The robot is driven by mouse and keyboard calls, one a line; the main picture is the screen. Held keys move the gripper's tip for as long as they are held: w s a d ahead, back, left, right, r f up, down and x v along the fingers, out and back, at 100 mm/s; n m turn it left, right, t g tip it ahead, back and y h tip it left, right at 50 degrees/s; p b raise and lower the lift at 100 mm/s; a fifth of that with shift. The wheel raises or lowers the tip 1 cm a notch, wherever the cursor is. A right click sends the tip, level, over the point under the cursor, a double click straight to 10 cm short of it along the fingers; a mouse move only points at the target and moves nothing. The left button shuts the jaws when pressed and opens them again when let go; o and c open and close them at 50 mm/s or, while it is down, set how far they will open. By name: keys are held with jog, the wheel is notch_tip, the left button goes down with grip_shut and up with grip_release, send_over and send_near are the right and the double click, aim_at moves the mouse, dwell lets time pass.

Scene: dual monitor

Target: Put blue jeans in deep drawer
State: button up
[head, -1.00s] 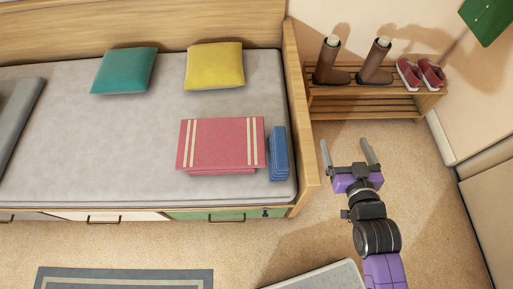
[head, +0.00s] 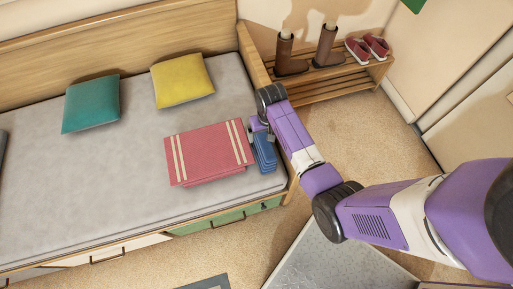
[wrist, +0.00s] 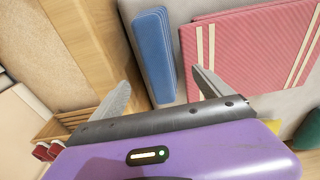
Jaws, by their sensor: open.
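The folded blue jeans (head: 264,156) lie as a narrow stack at the right end of the bed, beside a red striped folded cloth. They also show in the wrist view (wrist: 154,52), between and beyond the fingertips. My gripper (wrist: 163,86) is open and empty over the bed end, close to the jeans; I see no contact. In the head view my gripper (head: 258,128) is partly hidden by my wrist. Under the bed are drawer fronts: a green one (head: 224,219) and a white one (head: 110,254), which look shut. I cannot tell which is the deep drawer.
The red striped cloth (head: 207,153) lies directly left of the jeans. Teal (head: 91,103) and yellow (head: 183,80) pillows lie farther back. The bed's wooden end board (head: 256,58) rises near my arm. A shoe rack (head: 330,86) holds brown boots and red shoes.

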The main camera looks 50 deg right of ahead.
aim_at(262, 140)
jog(key=f, duration=0.5)
jog(key=w+f, duration=0.1)
jog(key=f, duration=0.1)
jog(key=shift+d+f+b, duration=0.1)
jog(key=shift+f+b, duration=0.1)
jog(key=shift+b, duration=0.2)
grip_shut()
